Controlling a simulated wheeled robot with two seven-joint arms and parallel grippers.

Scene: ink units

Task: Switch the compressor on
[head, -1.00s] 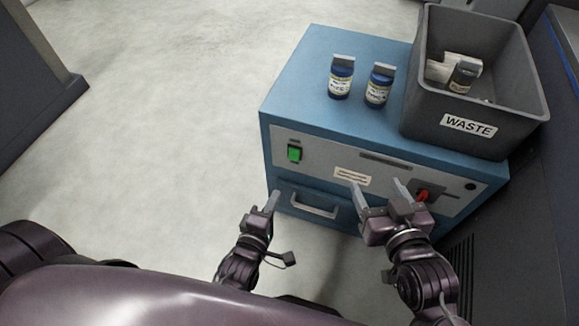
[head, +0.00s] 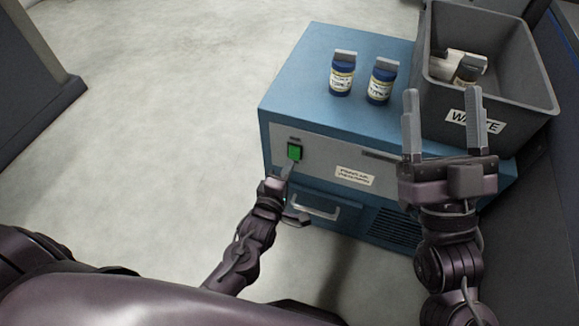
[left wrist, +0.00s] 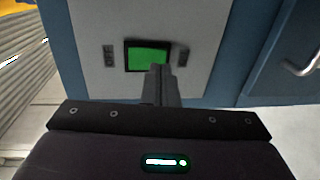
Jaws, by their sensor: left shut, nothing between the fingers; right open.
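The compressor (head: 330,112) is a blue cabinet with a grey front panel. A green rocker switch (head: 295,152) in a dark frame sits at the panel's left end; the switch also shows in the left wrist view (left wrist: 148,58). My left gripper (head: 287,166) is shut and empty, its fingertips at the lower part of the switch. In the left wrist view my left gripper (left wrist: 159,72) overlaps the switch's lower right edge; I cannot tell whether it touches.
Two blue bottles (head: 342,76) (head: 381,82) with grey caps stand on the cabinet top. A grey waste bin (head: 540,95) holding a bottle and a pale item stands at the right. A drawer handle (head: 315,209) is below the panel.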

